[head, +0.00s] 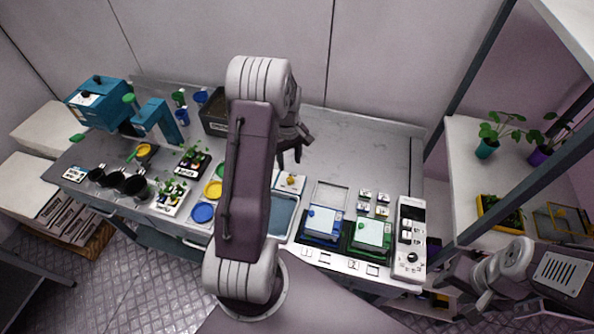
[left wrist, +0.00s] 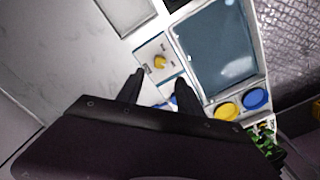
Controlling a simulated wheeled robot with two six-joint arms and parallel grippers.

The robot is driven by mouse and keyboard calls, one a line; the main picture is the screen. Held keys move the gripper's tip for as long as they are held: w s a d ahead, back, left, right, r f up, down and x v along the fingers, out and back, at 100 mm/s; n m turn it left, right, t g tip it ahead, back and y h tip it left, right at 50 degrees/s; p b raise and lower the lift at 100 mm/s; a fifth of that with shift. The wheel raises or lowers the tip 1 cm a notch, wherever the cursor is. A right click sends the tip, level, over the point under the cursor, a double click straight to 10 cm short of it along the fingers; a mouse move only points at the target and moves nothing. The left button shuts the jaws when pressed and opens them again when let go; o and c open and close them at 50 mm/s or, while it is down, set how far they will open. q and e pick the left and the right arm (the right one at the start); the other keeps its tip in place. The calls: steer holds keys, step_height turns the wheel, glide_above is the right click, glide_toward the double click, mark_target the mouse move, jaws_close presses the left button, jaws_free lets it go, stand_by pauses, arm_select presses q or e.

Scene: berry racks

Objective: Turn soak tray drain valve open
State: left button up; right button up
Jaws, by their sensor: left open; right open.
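The soak tray (head: 284,217) is a blue-grey basin in the bench, partly hidden behind my left arm. It also shows in the left wrist view (left wrist: 218,50). Beside it is a white valve plate (head: 283,187) with a small yellow drain valve knob (head: 290,180). In the left wrist view the yellow knob (left wrist: 159,62) lies just beyond the gap between my fingertips, apart from them. My left gripper (head: 290,155) is open and empty above the bench, behind the valve plate. My right gripper (head: 470,302) is open at the lower right, away from the tray.
Blue and green scales (head: 323,224) and a white control panel (head: 409,240) stand right of the tray. Yellow and blue dishes (head: 203,213), seedlings and black pots are at left. A plant shelf (head: 463,165) is at right. The bench's back right is clear.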

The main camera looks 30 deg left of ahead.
mark_target(290, 179)
arm_select(q)
step_height(290, 179, down, 8)
steer(key=shift+w+p, duration=0.1)
steer(key=shift+p, duration=1)
steer(key=shift+d+f, duration=0.1)
steer(key=shift+f, duration=0.4)
jaws_close()
